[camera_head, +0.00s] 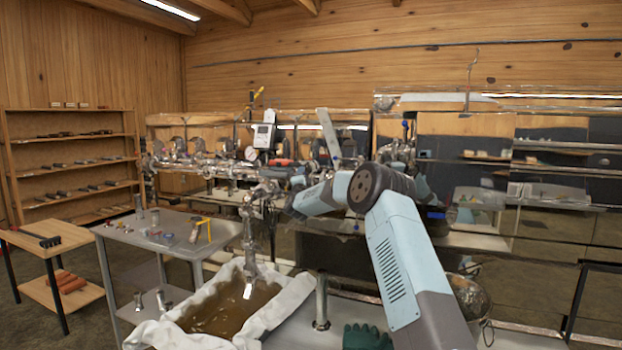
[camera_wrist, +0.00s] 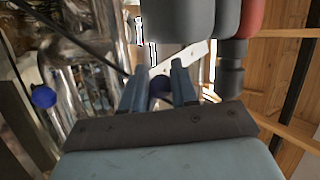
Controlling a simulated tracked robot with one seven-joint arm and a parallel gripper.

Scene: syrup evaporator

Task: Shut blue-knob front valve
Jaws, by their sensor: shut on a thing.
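In the wrist view, my gripper (camera_wrist: 159,80) has its two blue-grey fingers closed around a dark blue knob (camera_wrist: 160,86). The knob sits between the fingers, and most of its valve is hidden behind them. A second, brighter blue knob (camera_wrist: 43,97) stands apart at the left, beside shiny metal pipework (camera_wrist: 75,75). In the head view, my arm reaches left to the metal pipes and valves (camera_head: 215,165) of the evaporator. The fingertips and the held knob cannot be made out there. The valve's opening state is not clear.
A cloth-lined basin (camera_head: 280,310) of brown liquid stands below a metal spout (camera_head: 248,235). A grey side table (camera_head: 150,235) with small items is at the left. In the wrist view, a large grey cylindrical part (camera_wrist: 180,18) and a pale flat bar (camera_wrist: 190,55) lie close beyond the fingers.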

